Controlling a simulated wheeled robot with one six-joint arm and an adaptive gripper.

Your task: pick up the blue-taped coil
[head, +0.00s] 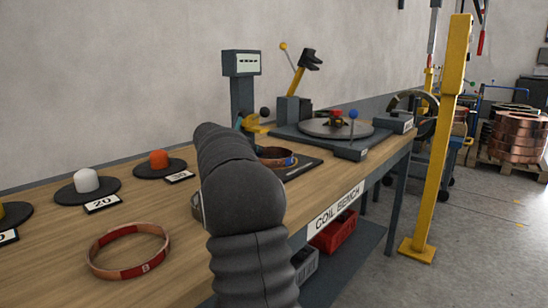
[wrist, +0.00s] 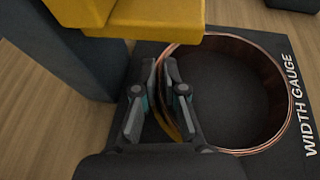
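The blue-taped coil (head: 277,153) is a copper ring with a blue patch on its right side, partly hidden behind my arm in the head view. In the wrist view the coil (wrist: 270,85) lies on the dark width gauge plate (wrist: 300,155); its blue tape does not show there. My gripper (wrist: 161,68) has one finger outside and one inside the coil's left wall. The fingers are close together with the wall between them, and they look shut on it.
A yellow jaw (wrist: 150,15) of the gauge overhangs close beyond my fingers. A red-taped coil (head: 130,250) lies at the bench's front left. White (head: 86,180) and orange (head: 158,159) pegs stand behind it. A turntable (head: 335,128) stands farther along. A yellow post (head: 440,150) stands right of the bench.

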